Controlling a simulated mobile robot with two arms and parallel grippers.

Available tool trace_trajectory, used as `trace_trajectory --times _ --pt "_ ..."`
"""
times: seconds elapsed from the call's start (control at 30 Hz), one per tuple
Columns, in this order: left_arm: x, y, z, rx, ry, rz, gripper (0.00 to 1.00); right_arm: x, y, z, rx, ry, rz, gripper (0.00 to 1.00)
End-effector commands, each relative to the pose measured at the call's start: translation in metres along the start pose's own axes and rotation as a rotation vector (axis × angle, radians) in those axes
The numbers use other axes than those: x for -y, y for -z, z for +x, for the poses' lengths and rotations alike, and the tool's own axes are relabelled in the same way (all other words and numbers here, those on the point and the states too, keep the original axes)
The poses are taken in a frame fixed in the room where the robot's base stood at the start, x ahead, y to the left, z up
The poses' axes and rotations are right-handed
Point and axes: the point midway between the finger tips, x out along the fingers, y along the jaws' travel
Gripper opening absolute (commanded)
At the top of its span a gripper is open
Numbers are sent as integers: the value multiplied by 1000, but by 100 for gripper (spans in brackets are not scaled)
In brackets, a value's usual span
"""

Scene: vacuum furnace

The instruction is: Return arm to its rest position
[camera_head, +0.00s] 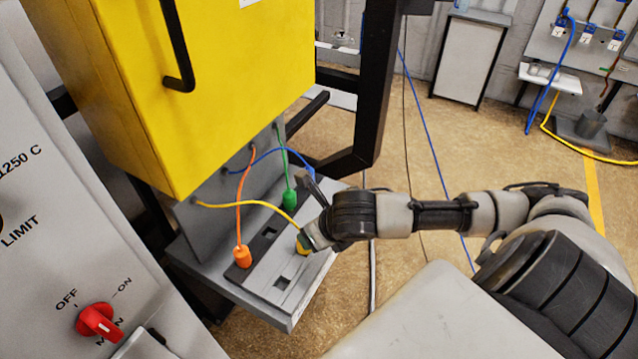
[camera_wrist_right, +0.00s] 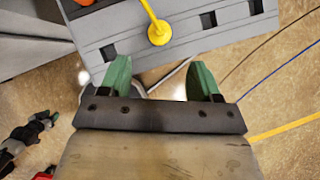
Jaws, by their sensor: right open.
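My right arm reaches in from the right in the head view. Its gripper (camera_head: 308,236) is at the grey socket panel (camera_head: 262,286), close to the yellow plug (camera_head: 302,247). In the right wrist view, the green fingers of the right gripper (camera_wrist_right: 160,78) are spread apart with nothing between them. The yellow plug (camera_wrist_right: 158,34) sits in the panel (camera_wrist_right: 185,15) just beyond the fingertips, apart from them.
Orange (camera_head: 242,256), green (camera_head: 289,199) and blue (camera_head: 309,172) plugs with cables stand by the panel. The yellow furnace box (camera_head: 230,90) hangs above. A grey control cabinet (camera_head: 60,200) with a red switch (camera_head: 99,321) is at left. Open floor lies behind the arm.

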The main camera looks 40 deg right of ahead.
Motion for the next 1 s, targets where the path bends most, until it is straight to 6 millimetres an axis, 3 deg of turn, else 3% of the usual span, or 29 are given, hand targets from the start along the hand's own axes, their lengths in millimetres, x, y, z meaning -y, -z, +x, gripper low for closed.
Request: trace_trajectory --times 0.4,0.53,0.67,0.8,1.0 --pt "1 0 0 0 1 0 43 -1 0 1 0 -3 10 63" --pt "1 0 0 0 1 0 43 -16 9 2 -9 -29 145 63" --pt "1 0 0 0 2 0 43 -45 27 2 -34 -72 491 63" --pt "1 0 0 0 2 0 43 -71 50 -2 -81 -87 998 63" --pt "1 0 0 0 2 0 43 -87 85 -12 -148 -10 1758 63"
